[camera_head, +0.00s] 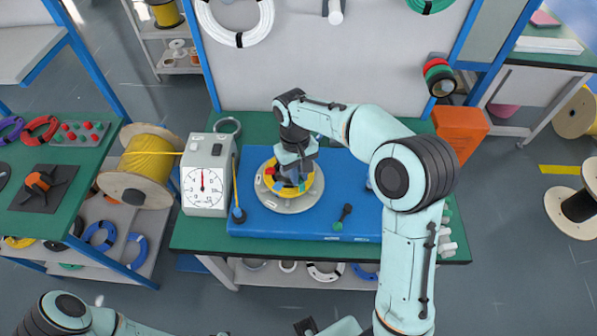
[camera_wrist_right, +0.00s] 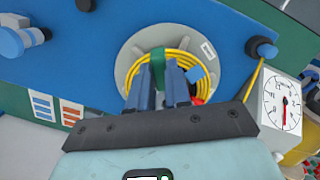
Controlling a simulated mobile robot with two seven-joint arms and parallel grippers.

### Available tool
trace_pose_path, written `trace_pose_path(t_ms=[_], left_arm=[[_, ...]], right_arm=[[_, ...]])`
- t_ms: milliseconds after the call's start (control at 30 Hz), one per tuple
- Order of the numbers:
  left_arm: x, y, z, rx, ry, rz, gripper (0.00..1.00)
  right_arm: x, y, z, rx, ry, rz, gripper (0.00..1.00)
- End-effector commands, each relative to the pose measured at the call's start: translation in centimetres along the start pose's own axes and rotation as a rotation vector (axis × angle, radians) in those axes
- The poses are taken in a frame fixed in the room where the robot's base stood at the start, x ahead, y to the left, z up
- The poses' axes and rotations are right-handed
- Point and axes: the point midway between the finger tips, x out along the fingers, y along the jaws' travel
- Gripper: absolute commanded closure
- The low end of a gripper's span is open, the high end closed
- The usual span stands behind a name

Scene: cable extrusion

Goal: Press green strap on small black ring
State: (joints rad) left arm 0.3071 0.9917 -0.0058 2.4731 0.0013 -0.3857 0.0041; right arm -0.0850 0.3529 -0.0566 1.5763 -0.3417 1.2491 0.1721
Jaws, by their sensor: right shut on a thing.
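A coil of yellow cable (camera_wrist_right: 182,62) lies on a round grey reel (camera_wrist_right: 128,70) on the blue board. In the head view the grey reel (camera_head: 298,205) is partly covered by my right arm. My right gripper (camera_wrist_right: 158,85) is over the coil, shut on a green strap (camera_wrist_right: 158,62) at the coil's edge. In the head view my right gripper (camera_head: 291,176) comes down onto the coil from above. A blue strap (camera_wrist_right: 196,74) and a red strap (camera_wrist_right: 197,100) are on the coil beside it. I cannot make out a small black ring there. My left gripper is not visible.
A white box with a dial (camera_head: 204,190) stands left of the blue board (camera_head: 262,223). A yellow cable spool (camera_head: 148,165) stands farther left, an orange bin (camera_head: 460,131) at right.

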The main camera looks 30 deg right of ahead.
Motion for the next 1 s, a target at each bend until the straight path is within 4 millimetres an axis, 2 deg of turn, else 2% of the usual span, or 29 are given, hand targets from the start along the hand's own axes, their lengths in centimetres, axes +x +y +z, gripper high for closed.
trace_pose_path(t_ms=[367, 1000], left_arm=[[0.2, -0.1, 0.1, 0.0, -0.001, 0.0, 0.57], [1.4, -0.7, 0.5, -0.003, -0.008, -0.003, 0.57]], right_arm=[[0.4, 0.0, 0.0, 0.0, -0.001, 0.0, 0.99], [2.9, 0.0, -0.4, 0.0, -0.002, 0.0, 0.99]])
